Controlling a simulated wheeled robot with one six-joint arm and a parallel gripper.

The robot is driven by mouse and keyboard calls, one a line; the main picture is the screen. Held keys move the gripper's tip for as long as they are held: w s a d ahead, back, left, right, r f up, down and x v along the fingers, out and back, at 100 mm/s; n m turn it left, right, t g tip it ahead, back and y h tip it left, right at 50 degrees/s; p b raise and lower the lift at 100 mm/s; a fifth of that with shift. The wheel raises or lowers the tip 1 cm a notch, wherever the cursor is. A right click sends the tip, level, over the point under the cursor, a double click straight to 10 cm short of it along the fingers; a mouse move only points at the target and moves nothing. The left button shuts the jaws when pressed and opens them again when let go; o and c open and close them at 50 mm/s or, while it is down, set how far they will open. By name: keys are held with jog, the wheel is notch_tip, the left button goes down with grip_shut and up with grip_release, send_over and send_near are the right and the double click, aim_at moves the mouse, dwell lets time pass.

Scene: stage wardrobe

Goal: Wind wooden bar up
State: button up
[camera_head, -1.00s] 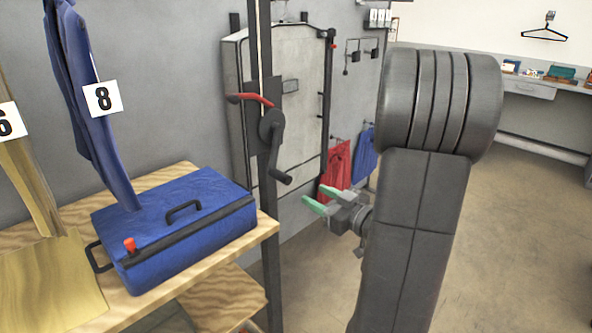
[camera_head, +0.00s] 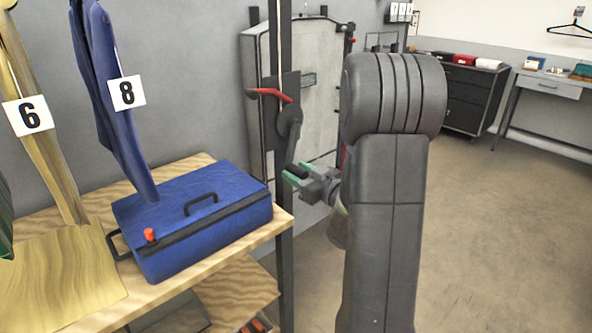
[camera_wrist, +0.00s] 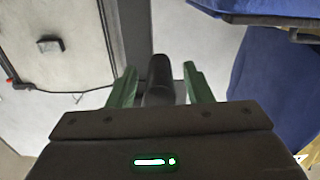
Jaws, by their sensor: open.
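The winder is a dark crank (camera_head: 287,132) on a plate fixed to a black upright post (camera_head: 286,60), with a red lever (camera_head: 268,93) above it. No wooden bar can be made out for sure. The crank's dark grip (camera_head: 296,171) points out toward my gripper (camera_head: 297,177), whose green-tipped fingers are open beside it. In the wrist view the crank grip (camera_wrist: 160,80) stands between the two green fingers of my gripper (camera_wrist: 161,88), with gaps on both sides. Whether the fingers touch it in depth is unclear.
A wooden table (camera_head: 198,283) at left carries a blue case (camera_head: 200,210). A grey wall-mounted case (camera_head: 325,95) is behind the post. The floor at right is clear.

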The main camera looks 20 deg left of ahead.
jog(key=shift+w+a, duration=0.25)
jog(key=shift+a, duration=0.35)
grip_shut()
